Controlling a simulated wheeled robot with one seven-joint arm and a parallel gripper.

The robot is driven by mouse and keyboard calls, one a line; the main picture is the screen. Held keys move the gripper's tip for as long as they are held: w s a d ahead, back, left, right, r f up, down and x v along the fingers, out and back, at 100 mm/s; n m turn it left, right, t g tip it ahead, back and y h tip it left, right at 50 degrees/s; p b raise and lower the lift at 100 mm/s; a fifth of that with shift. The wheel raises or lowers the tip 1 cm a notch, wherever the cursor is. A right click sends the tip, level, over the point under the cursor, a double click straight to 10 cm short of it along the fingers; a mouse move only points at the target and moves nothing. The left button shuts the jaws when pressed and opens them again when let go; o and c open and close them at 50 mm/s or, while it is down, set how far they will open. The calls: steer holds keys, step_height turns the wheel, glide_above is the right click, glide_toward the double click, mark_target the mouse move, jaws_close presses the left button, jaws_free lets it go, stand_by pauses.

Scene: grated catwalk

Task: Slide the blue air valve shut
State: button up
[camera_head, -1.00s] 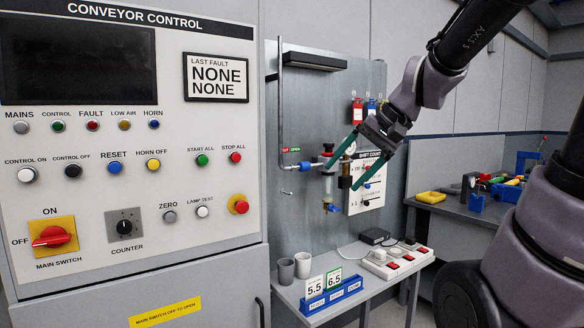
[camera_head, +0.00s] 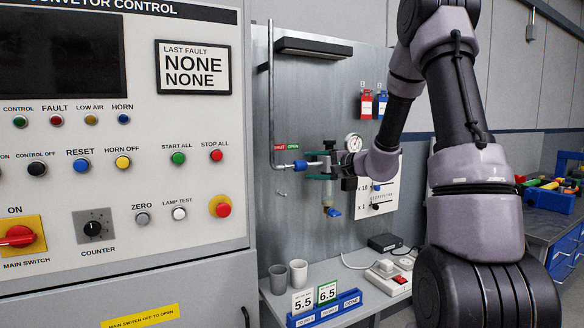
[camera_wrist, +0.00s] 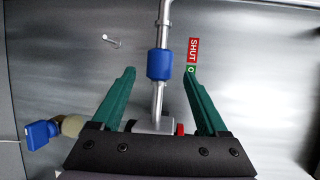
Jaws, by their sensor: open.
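The blue air valve is a blue sleeve (camera_head: 300,165) on a thin metal pipe, at the OPEN end of a red SHUT (camera_head: 279,147) and green OPEN (camera_head: 293,147) label. In the wrist view the sleeve (camera_wrist: 160,64) lies between the tips of my teal fingers, with a visible gap on each side. My gripper (camera_head: 308,165) is open and reaches in from the right, one finger above the pipe and one below. In the wrist view my gripper (camera_wrist: 159,72) has its right fingertip near the SHUT label (camera_wrist: 194,49), partly covering the green one.
A gauge (camera_head: 353,142) and regulator bowl sit close by the fingers. A blue-handled drain cock (camera_head: 333,212) hangs below. The control cabinet (camera_head: 170,245) stands to the left.

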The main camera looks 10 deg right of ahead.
steer(key=x, duration=0.8)
steer(key=shift+w+a+f, duration=0.1)
steer(key=shift+w+a, duration=0.05)
steer(key=shift+w, duration=0.05)
